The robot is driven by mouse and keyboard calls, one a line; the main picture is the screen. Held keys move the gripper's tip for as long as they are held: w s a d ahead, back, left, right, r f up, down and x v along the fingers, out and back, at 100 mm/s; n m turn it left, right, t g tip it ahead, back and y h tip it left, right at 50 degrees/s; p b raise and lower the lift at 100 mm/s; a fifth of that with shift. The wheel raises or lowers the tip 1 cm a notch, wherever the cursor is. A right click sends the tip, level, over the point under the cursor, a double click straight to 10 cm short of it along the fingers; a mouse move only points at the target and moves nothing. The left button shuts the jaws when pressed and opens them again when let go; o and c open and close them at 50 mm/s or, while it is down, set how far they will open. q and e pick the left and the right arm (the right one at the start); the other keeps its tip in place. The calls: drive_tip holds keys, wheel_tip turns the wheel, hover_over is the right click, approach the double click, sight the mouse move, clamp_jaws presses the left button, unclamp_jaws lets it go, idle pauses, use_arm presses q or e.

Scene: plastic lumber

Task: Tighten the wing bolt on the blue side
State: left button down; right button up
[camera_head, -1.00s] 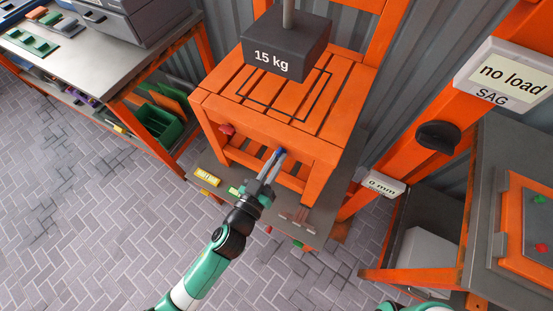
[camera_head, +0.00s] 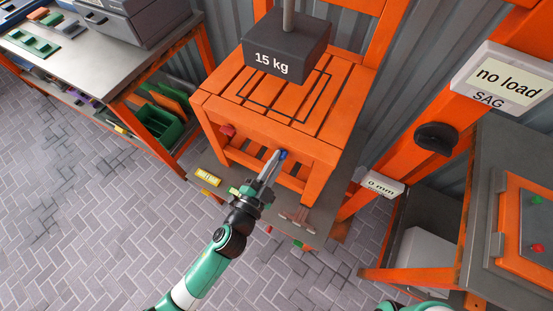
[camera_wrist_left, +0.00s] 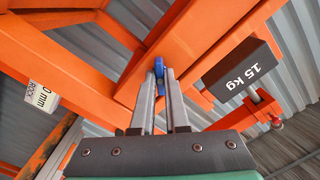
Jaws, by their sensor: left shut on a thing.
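The blue wing bolt (camera_head: 283,154) sits on the right side of the orange chair's front rail. It also shows in the left wrist view (camera_wrist_left: 159,70), between my fingertips. My left gripper (camera_head: 276,161) is shut on the blue wing bolt, and its fingers hide part of it. In the left wrist view the gripper (camera_wrist_left: 160,80) points straight at the rail. A red wing bolt (camera_head: 227,130) sits on the left side of the same rail. The orange slatted chair (camera_head: 222,88) stands upright on a grey platform. My right gripper is not in view.
A dark 15 kg weight (camera_head: 285,45) hangs on a rod over the seat. A "no load" sag display (camera_head: 503,75) and a black knob (camera_head: 436,138) are on the orange post at the right. A workbench (camera_head: 90,75) stands at the left. The paved floor in front is clear.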

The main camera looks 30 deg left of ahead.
use_arm(q)
drive_tip(key=m, duration=0.5)
drive_tip(key=shift+m+p, duration=0.35)
drive_tip(key=shift+m, duration=1.55)
drive_tip(key=shift+p, duration=0.3)
drive_tip(key=c, duration=0.9)
unclamp_jaws()
